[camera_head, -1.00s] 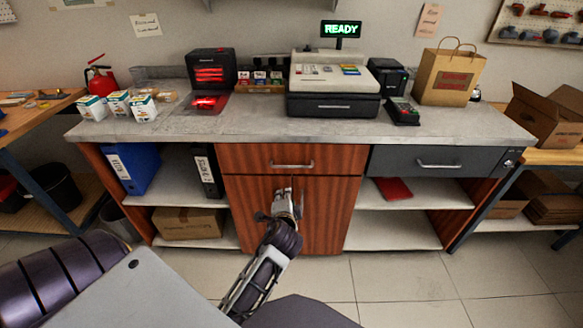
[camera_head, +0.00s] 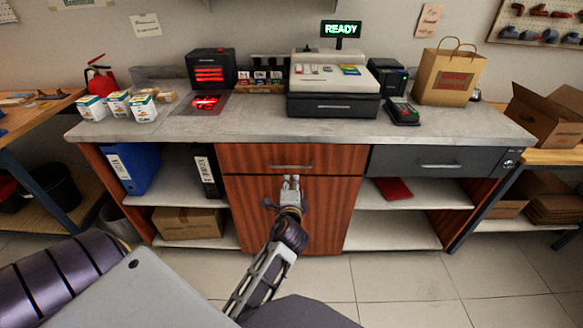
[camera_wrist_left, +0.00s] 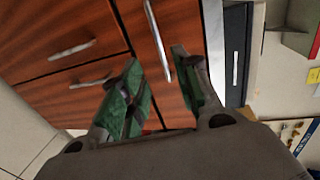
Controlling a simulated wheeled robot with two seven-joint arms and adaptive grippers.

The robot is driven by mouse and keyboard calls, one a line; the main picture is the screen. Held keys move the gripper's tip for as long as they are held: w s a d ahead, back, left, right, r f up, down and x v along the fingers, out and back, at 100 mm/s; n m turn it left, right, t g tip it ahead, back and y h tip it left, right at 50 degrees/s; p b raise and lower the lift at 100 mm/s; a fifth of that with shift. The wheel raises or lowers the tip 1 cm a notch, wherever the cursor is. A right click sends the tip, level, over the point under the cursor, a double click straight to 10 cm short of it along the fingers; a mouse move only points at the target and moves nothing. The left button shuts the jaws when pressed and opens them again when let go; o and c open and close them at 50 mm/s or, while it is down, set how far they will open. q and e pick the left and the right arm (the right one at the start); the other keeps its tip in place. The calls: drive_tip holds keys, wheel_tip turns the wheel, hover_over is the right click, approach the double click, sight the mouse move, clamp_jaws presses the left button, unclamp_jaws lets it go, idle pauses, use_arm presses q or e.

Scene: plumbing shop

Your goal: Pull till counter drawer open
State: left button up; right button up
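The till counter (camera_head: 230,125) has a wooden drawer (camera_head: 245,159) in its middle, with a silver bar handle (camera_head: 291,168), and a dark grey drawer (camera_head: 395,161) with a handle and lock at right. Both look shut. My left gripper (camera_head: 291,181) is just below the wooden drawer's handle, in front of the cabinet doors' top. In the left wrist view the gripper (camera_wrist_left: 158,92) is open, its green-padded fingers apart. The wooden drawer's handle (camera_wrist_left: 158,42) lies ahead, in line with the gap between them. I see no contact with it. My right gripper is not in view.
Cabinet doors (camera_head: 325,215) are below the wooden drawer, with open shelves on both sides. A cash register (camera_head: 333,105), card terminal (camera_head: 404,112) and paper bag (camera_head: 447,78) stand on the counter. The tiled floor (camera_head: 400,285) in front at right is clear.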

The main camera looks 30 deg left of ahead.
use_arm(q)
approach(291, 167)
drive_tip(key=shift+r+x, duration=0.25)
drive_tip(key=shift+x, duration=0.8)
drive_tip(key=x, duration=0.4)
drive_tip(key=shift+w+f+b, duration=0.15)
drive_tip(key=shift+f+b, duration=0.15)
drive_tip(key=shift+b, duration=0.05)
drive_tip(key=shift+x, duration=1.95)
drive_tip(key=shift+w, duration=0.15)
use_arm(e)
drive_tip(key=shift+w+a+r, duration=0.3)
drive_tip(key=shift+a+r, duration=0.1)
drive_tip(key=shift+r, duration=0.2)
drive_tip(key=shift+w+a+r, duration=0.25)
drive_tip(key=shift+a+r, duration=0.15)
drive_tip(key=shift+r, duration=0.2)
use_arm(q)
drive_tip(key=shift+c, duration=0.4)
clamp_jaws()
drive_tip(key=shift+f, duration=0.1)
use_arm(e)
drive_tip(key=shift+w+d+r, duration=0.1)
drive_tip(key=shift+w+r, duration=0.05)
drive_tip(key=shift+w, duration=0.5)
